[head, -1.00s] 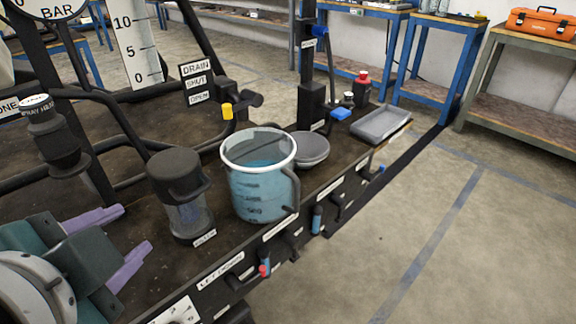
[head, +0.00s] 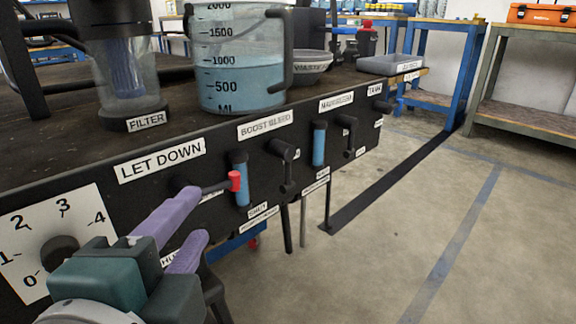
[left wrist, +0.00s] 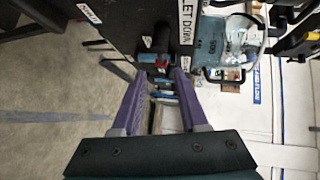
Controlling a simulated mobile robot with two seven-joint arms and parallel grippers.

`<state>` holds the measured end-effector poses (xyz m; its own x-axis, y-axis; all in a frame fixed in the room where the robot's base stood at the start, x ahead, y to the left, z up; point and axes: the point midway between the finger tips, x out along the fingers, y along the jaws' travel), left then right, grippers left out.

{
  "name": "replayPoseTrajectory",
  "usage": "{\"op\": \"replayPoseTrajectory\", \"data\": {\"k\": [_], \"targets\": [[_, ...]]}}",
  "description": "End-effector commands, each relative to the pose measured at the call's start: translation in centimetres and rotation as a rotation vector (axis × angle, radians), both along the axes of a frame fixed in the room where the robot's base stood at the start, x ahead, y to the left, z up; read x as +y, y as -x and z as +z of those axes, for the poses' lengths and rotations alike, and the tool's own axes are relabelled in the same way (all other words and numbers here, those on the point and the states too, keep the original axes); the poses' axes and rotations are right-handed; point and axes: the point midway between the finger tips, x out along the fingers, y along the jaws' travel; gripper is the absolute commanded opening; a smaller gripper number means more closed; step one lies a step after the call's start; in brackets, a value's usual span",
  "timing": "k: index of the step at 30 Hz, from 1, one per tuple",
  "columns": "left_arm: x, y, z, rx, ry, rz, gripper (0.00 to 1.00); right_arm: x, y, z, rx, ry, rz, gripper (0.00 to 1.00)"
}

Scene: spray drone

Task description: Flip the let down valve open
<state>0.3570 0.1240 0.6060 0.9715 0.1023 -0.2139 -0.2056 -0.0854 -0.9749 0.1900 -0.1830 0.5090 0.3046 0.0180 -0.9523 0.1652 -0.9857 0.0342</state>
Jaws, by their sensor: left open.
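The let down valve is on the black front panel under the LET DOWN label (head: 160,160). Its lever points right, about level, with a red tip (head: 235,181); my upper finger partly hides its pivot. A label below it is mostly covered by my fingers. My left gripper (head: 201,213) is open, with purple fingers in front of the panel at the valve, just left of the red tip. In the left wrist view, the red tip (left wrist: 150,58) shows just beyond the gap between the fingertips (left wrist: 160,74). I cannot tell whether they touch the lever. My right gripper is not in view.
A numbered dial (head: 60,248) is left of the valve. A blue tube (head: 241,180) and the boost bleed handle (head: 285,155) are close on the right. A filter (head: 125,75) and a jug of blue liquid (head: 240,75) stand above.

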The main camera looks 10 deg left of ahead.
Motion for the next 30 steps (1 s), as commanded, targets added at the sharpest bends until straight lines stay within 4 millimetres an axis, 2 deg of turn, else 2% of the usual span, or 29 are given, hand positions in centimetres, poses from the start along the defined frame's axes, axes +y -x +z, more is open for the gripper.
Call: {"op": "replayPoseTrajectory", "data": {"k": [5, 12, 18, 29, 30], "targets": [[0.2, -2.1, -0.4, -0.005, -0.002, -0.001, 0.43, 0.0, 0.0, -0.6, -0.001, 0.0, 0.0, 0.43], [0.7, -6.4, -1.6, -0.003, -0.002, 0.001, 0.43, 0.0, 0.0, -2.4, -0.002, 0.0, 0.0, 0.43], [0.9, -8.8, -2.0, -0.001, 0.0, 0.0, 0.43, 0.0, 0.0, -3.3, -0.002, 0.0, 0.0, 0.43], [1.0, -9.4, -2.0, 0.002, 0.0, 0.0, 0.43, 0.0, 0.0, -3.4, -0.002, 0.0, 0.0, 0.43], [1.0, -9.4, -2.0, 0.002, 0.0, 0.0, 0.41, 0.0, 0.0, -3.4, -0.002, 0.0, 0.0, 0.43]]}}
